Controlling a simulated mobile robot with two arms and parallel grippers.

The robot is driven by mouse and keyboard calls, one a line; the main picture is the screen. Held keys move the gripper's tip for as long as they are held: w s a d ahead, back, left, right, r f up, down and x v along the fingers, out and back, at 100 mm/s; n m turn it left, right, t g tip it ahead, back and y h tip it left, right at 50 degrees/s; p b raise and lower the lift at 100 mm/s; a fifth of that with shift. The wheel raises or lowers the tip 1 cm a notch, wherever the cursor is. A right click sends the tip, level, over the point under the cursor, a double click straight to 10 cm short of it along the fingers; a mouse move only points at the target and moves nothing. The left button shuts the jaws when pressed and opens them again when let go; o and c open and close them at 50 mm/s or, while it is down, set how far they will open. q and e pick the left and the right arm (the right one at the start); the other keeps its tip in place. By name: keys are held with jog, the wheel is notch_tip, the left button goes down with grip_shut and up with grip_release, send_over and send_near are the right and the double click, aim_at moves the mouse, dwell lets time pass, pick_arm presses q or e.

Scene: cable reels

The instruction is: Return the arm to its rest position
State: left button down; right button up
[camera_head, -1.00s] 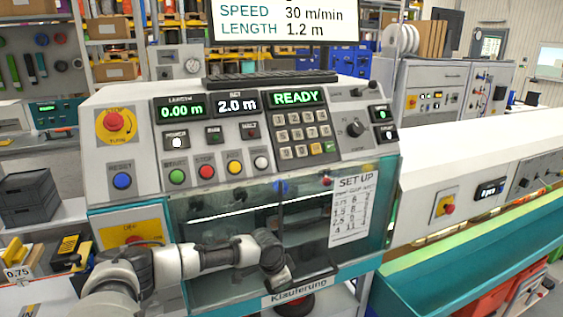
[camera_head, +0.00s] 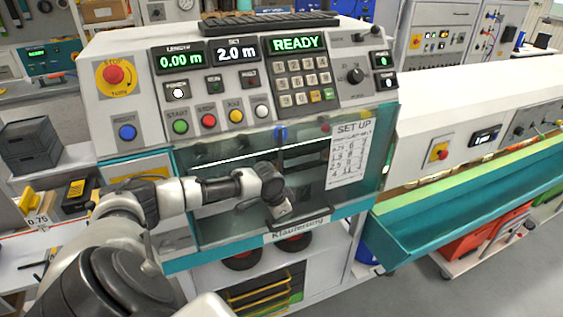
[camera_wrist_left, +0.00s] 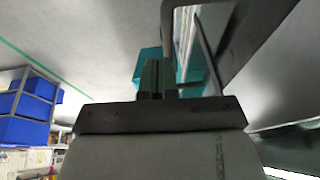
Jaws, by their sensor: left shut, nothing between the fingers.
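My left arm comes in from the lower left in the head view and bends across the front of the machine (camera_head: 120,90). Its gripper (camera_head: 282,212) hangs in front of the lower edge of the clear cover, above the Klauferung label. In the left wrist view the two dark fingers (camera_wrist_left: 157,78) stand close together, shut and empty. I cannot tell whether the gripper touches the cover. The right gripper does not show.
The machine's panel has several coloured buttons, a keypad (camera_head: 303,78) and a READY display (camera_head: 297,43). A teal trough (camera_head: 450,215) runs off to the right. Grey crates (camera_head: 30,145) stand at left. Below the machine is a shelf with reels (camera_head: 243,260).

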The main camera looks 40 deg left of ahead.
pick_arm(q)
jog(key=b+v, duration=0.2)
jog(key=v, duration=0.7)
jog(key=s+d+f+m+h, duration=0.15)
jog(key=s+d+f, duration=0.35)
jog(key=d, duration=0.5)
jog(key=s+d+f+m, duration=0.2)
jog(key=s+d+f, duration=0.1)
jog(key=d+f, duration=0.55)
jog(key=s+d+r+n+y, duration=0.1)
jog(key=s+d+r+n, duration=0.15)
jog(key=s, duration=0.45)
jog(key=s+d+r+n+y, duration=0.1)
jog(key=s+d+n, duration=0.3)
jog(key=s, duration=0.4)
notch_tip(320, 180, down, 29)
jog(key=g+b, duration=0.1)
jog(key=b, duration=0.2)
jog(key=s+a+f+m+g+b, duration=0.1)
jog(key=s+a+f+b, duration=0.1)
jog(key=s+f, duration=1.4)
notch_tip(320, 180, down, 3)
jog(key=shift+s+a+r, duration=0.2)
jog(key=shift+a, duration=0.25)
